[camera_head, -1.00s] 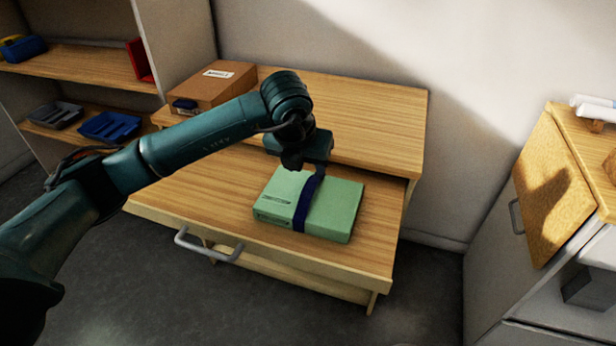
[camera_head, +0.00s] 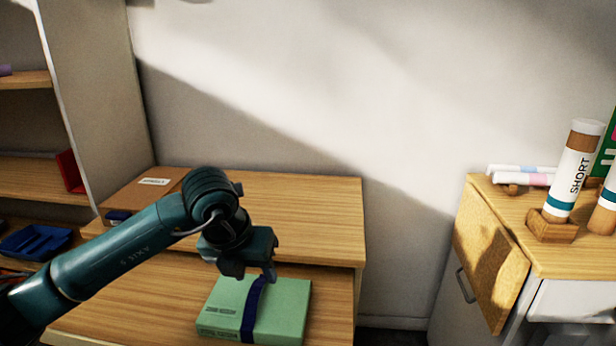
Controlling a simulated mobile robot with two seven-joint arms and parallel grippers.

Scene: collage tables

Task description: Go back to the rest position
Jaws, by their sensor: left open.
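My left gripper (camera_head: 248,272) comes in from the left and points down over the wooden table. It is open and empty, just above and behind the far edge of a green box (camera_head: 284,311). The green box has a dark blue band around it and lies flat on the lower wooden surface (camera_head: 120,307). I cannot tell from this view whether a fingertip touches the box. My right gripper is not in view.
A brown box (camera_head: 146,190) with a white label stands on the table's raised back part (camera_head: 310,215). Shelves with a blue tray (camera_head: 36,241) are at the left. At the right, a cabinet with a wooden door (camera_head: 485,250) bears tubes (camera_head: 571,172) and markers.

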